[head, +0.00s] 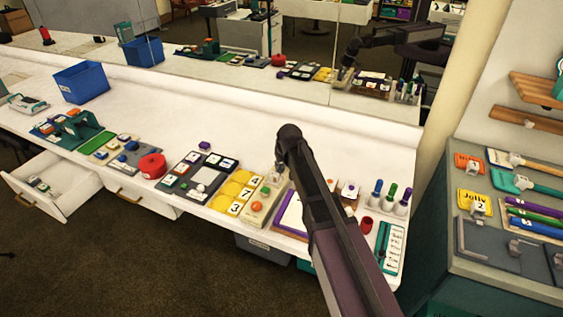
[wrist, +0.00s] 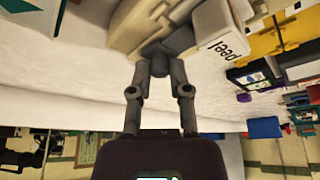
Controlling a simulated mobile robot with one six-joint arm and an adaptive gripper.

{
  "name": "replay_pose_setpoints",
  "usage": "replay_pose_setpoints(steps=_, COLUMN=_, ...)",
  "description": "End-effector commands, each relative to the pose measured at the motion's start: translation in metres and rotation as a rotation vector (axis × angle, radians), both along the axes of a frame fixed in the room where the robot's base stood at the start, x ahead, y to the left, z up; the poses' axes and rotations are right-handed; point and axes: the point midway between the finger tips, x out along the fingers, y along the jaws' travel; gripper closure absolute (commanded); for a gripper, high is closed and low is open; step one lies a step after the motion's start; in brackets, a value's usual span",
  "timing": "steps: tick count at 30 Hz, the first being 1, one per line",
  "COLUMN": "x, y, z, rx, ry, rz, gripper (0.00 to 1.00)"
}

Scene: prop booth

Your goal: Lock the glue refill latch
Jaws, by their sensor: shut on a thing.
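My gripper (wrist: 158,58) is shut on a small part of a beige fixture (wrist: 120,28), which I take to be the glue refill latch; the fingertips largely hide the part. A white block (wrist: 222,38) with an upside-down label that seems to read "feed" stands close beside the fingertips. In the head view my gripper (head: 280,170) is at the far end of a narrow beige panel (head: 264,200) with an orange knob and a green one. My arm hides some of the area to its right. I cannot tell whether the latch is locked.
A yellow panel (head: 229,192) lies just left of the beige one, and a dark grey panel (head: 202,174) beyond it. Bottles with coloured caps (head: 390,196) stand right of my arm. The white bench (head: 235,122) is mostly clear behind the panels, up to a mirror.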

Motion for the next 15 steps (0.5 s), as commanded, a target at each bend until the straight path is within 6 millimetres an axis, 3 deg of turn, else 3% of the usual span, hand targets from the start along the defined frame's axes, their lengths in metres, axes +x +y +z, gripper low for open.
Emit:
replay_pose_setpoints(steps=9, x=-0.0052, y=0.0014, z=-0.0008, rx=0.001, ry=0.007, rz=0.001, gripper=1.00)
replay_pose_setpoints(steps=10, x=-0.0053, y=0.0014, z=-0.0008, rx=0.001, ry=0.007, rz=0.001, gripper=0.67)
replay_pose_setpoints(steps=12, x=-0.0052, y=0.0014, z=-0.0008, rx=0.001, ry=0.007, rz=0.001, gripper=0.46)
replay_pose_setpoints(steps=13, x=-0.0051, y=0.0014, z=-0.0007, rx=0.001, ry=0.007, rz=0.001, gripper=0.41)
replay_pose_setpoints(steps=15, x=-0.0046, y=0.0013, z=-0.0006, rx=0.000, ry=0.006, rz=0.001, gripper=0.41)
